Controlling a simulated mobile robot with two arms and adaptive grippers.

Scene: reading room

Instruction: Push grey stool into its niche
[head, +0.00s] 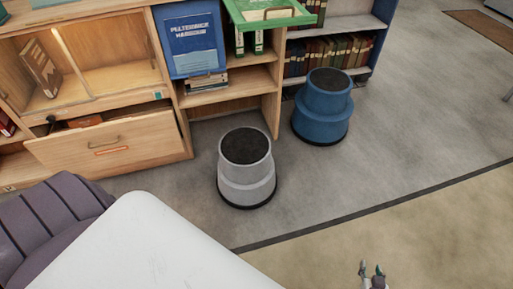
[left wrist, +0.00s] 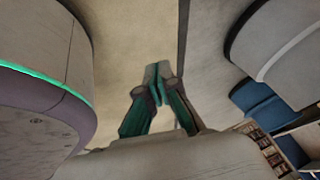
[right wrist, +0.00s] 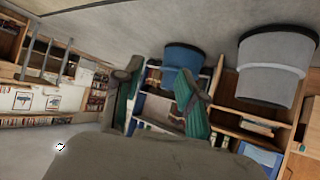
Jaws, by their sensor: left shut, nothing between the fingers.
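The grey stool (head: 246,182), with a black top and black base ring, stands upright on the grey floor in front of the open niche (head: 228,112) under the bookcase shelf. It stands outside the niche. The stool also shows in the right wrist view (right wrist: 274,64) and, cut off, in the left wrist view (left wrist: 285,40). My right gripper (head: 371,266) is low at the bottom edge of the head view, well apart from the stool; its fingers are spread and empty in the right wrist view (right wrist: 157,88). My left gripper (left wrist: 157,82) is shut and empty, out of the head view.
A blue stool (head: 322,108) stands right of the grey one, before a bookshelf (head: 330,50). A drawer (head: 110,145) juts out left of the niche. A green tray (head: 268,14) sticks out above. The floor right of and in front of the grey stool is clear.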

